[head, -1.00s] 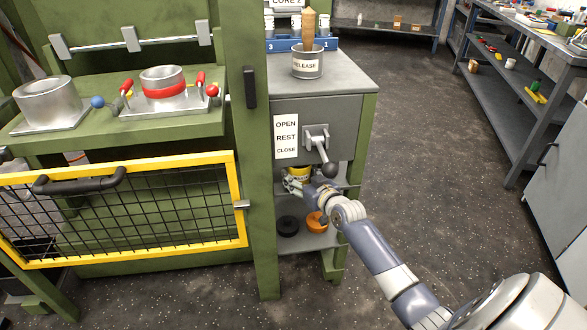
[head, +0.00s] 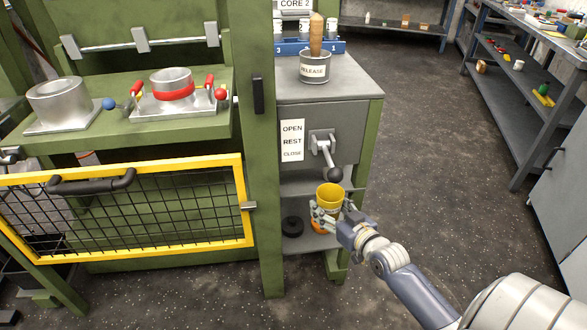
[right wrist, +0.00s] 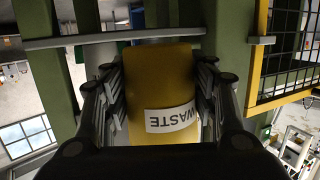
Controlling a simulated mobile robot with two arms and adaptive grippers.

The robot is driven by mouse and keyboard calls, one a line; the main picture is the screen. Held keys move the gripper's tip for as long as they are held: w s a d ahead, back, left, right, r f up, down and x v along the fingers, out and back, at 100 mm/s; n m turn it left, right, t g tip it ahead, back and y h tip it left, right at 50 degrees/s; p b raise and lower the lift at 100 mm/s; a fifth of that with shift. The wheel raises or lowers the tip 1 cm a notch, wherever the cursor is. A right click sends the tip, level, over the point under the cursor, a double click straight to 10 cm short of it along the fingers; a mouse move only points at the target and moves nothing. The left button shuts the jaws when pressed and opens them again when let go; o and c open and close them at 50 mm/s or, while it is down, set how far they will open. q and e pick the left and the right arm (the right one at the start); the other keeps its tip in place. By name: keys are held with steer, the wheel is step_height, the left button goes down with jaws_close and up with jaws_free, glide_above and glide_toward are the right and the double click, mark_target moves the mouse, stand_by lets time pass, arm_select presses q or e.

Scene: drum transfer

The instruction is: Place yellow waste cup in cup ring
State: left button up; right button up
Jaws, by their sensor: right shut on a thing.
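The yellow waste cup (head: 330,193) is upright and open-topped in front of the grey cabinet's lower shelves, below the lever. My right gripper (head: 326,213) is shut on it. In the right wrist view the cup (right wrist: 160,85) fills the space between the fingers, with its WASTE label upside down in the picture. An orange ring-like piece (head: 319,228) on the lower shelf is mostly hidden behind the gripper and cup. A black ring (head: 292,226) lies beside it. I cannot tell which piece is the cup ring. My left gripper is not in view.
The lever with a black knob (head: 334,174) juts from the cabinet just above the cup. A RELEASE cup (head: 314,68) stands on the cabinet top. A green post (head: 262,180) and a yellow-framed mesh gate (head: 246,222) are at left. The floor to the right is clear.

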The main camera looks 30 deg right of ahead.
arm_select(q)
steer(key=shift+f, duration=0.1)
arm_select(e)
steer(key=shift+s, duration=0.2)
steer(key=s+a+r+n+y, duration=0.15)
steer(key=a+r, duration=0.25)
steer(key=a, duration=0.6)
steer(key=s+a+r+y, duration=0.15)
steer(key=a+r, duration=0.25)
steer(key=a, duration=0.6)
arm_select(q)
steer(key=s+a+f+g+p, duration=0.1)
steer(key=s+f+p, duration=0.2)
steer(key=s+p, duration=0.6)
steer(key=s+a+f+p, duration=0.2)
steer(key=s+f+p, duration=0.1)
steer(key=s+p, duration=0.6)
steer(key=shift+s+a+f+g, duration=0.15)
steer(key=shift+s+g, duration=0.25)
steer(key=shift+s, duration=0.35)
arm_select(e)
steer(key=s+a+r+h, duration=0.1)
steer(key=r, duration=1.1)
steer(key=s+a+r, duration=0.1)
steer(key=s+r, duration=0.1)
steer(key=r, duration=0.9)
steer(key=shift+a+r+h, duration=0.4)
steer(key=shift+m, duration=0.25)
